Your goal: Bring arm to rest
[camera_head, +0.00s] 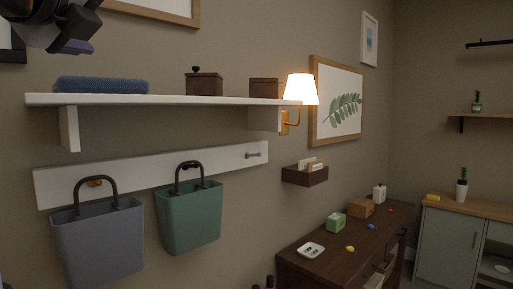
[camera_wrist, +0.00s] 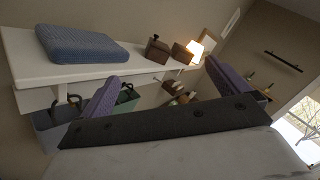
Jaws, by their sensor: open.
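My gripper (camera_wrist: 165,72) shows in the wrist view with its two purple fingers spread apart and nothing between them. In the head view, part of my gripper (camera_head: 76,46) is at the top left, above the left end of the white wall shelf (camera_head: 180,100). A folded blue cloth (camera_head: 101,84) lies on the shelf below it, apart from the fingers. The cloth also shows in the wrist view (camera_wrist: 80,45). Most of my arm is out of view.
Two dark boxes (camera_head: 205,83) (camera_head: 264,88) stand on the shelf near a lit lamp (camera_head: 301,89). A grey bin (camera_head: 98,243) and a green bin (camera_head: 189,217) hang from the rail below. A dark cabinet (camera_head: 330,262) with small items stands at right.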

